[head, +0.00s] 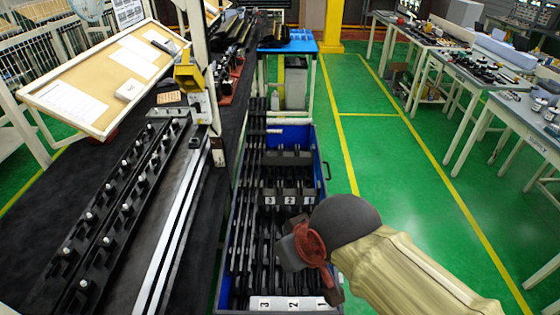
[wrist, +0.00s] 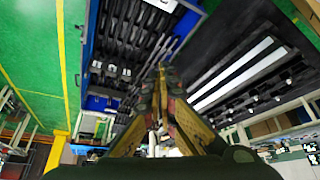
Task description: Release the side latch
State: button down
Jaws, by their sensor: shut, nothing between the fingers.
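I cannot single out the side latch with certainty in either view. The long black fixture (head: 120,210) with a row of silver-topped clamps lies on the bench at left, and a yellow piece with a grey bracket (head: 188,78) sits on the post at its far end. My gripper (head: 292,252) hangs over the blue bin of black trim strips, right of the bench, apart from the fixture. In the wrist view my gripper (wrist: 161,74) has its two yellowish fingers together, with nothing visible between them. My arm hides part of the bin.
The blue bin (head: 322,172) holds long black strips and numbered white labels, and has a handle on its right side. A tilted board (head: 125,65) overhangs the bench. Green floor (head: 385,150) with yellow lines is clear to the right, before grey worktables (head: 470,85).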

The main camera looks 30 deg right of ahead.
jog(key=w+d+f+m+g+h+b, duration=0.1)
jog(key=w+d+f+m+b, duration=0.15)
jog(key=d+f, duration=1.05)
jog(key=w+d+f+m+g+h+b, duration=0.1)
jog(key=d+f+m+b, duration=0.15)
jog(key=d+f, duration=1.1)
jog(key=w+d+f+m+g+b, duration=0.1)
jog(key=w+d+f+m+b, duration=0.35)
jog(key=f, duration=1.55)
jog(key=w+d+f+n+t+h+p, duration=0.1)
jog(key=w+d+f+n+t, duration=0.15)
jog(key=d, duration=0.25)
jog(key=w+d+r+n+t+h, duration=0.1)
jog(key=w+d+r+t, duration=0.15)
jog(key=w, duration=0.25)
jog(key=w+d+r+t+h, duration=0.1)
jog(key=w+r+t, duration=0.1)
jog(key=w+r, duration=0.2)
jog(key=shift+w+d+f+b, duration=0.45)
jog(key=shift+w+f+b, duration=0.25)
jog(key=shift+f, duration=0.65)
jog(key=shift+w+d+f+b, duration=0.45)
jog(key=shift+w+f+b, duration=0.25)
jog(key=shift+f, duration=0.65)
jog(key=shift+w+d+f+b, duration=0.45)
jog(key=shift+w+f+b, duration=0.25)
jog(key=shift+f, duration=0.65)
